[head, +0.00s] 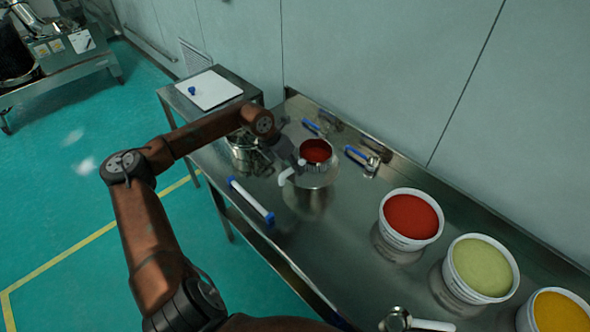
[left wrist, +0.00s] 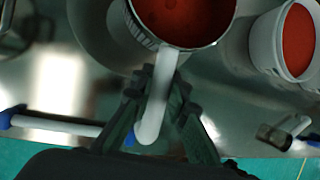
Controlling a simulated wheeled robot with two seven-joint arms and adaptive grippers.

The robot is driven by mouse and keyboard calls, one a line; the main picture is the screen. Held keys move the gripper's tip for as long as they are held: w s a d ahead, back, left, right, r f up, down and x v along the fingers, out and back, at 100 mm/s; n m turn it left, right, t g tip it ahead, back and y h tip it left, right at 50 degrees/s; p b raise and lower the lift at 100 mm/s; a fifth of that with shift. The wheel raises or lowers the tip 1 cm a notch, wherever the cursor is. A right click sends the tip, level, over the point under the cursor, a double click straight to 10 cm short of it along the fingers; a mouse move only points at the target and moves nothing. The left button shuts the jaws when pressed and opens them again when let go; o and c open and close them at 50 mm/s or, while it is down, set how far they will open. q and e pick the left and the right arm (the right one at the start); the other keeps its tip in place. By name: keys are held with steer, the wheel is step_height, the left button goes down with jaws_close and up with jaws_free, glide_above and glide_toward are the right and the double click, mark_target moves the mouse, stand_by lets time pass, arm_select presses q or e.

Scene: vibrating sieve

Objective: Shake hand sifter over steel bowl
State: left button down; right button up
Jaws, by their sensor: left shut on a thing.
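The hand sifter (head: 316,153) is a round metal cup with red powder inside and a white handle. My left gripper (head: 292,168) is shut on that handle. The left wrist view shows the white handle (left wrist: 154,100) between the fingers of my left gripper (left wrist: 156,88), with the red-filled cup (left wrist: 186,14) beyond them. The steel bowl (head: 316,178) is under the sifter in the head view, partly hidden by it. I cannot tell the gap between them. My right gripper is in neither view.
White tubs of red (head: 410,219), green (head: 480,268) and yellow powder (head: 560,312) stand to the right. A steel pot (head: 243,152) is behind my left forearm. A blue-ended white bar (head: 250,201) lies near the front edge. A white-handled metal tool (head: 396,320) is at bottom.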

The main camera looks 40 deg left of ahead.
arm_select(q)
steer(key=shift+w+a+b, duration=0.35)
steer(key=shift+w, duration=0.2)
steer(key=shift+a, duration=0.1)
stand_by(0.5)
steer(key=shift+a, duration=2.15)
steer(key=shift+d+r, duration=0.1)
steer(key=shift+d, duration=2.1)
steer(key=shift+a, duration=2.2)
steer(key=shift+d+p, duration=0.5)
steer(key=shift+d, duration=1.75)
steer(key=shift+a, duration=0.1)
